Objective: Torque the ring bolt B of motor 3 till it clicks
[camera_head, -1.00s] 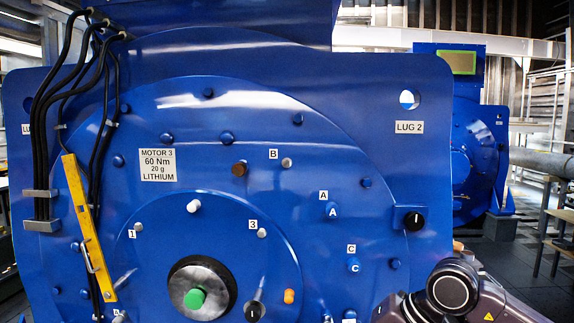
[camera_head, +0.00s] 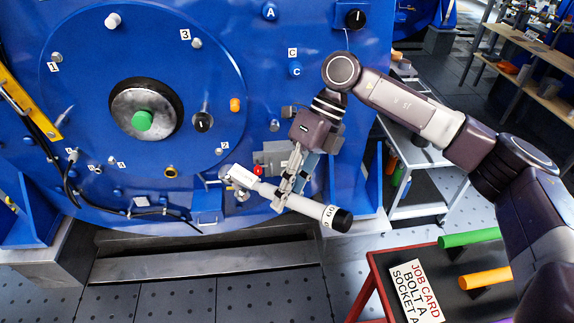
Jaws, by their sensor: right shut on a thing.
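The blue face of motor 3 (camera_head: 215,35) fills the left and middle of the head view. Ring bolt B and its label are out of view above; labels 1, 3, A and C show. My right gripper (camera_head: 290,180) is low in front of the motor, shut on the shaft of a light grey torque wrench (camera_head: 310,207). The wrench slants, with its black end (camera_head: 342,220) at lower right, a label that seems to read 60 beside it, and its pale head (camera_head: 242,177) at upper left. I cannot tell whether the head touches the motor. My left gripper is not in view.
A red-edged table (camera_head: 375,268) at lower right holds a job card (camera_head: 415,290) reading bolt A, socket A, with green (camera_head: 468,238) and orange (camera_head: 485,279) handles. A grey cart (camera_head: 420,208) stands behind my arm. The floor (camera_head: 180,300) in front is clear.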

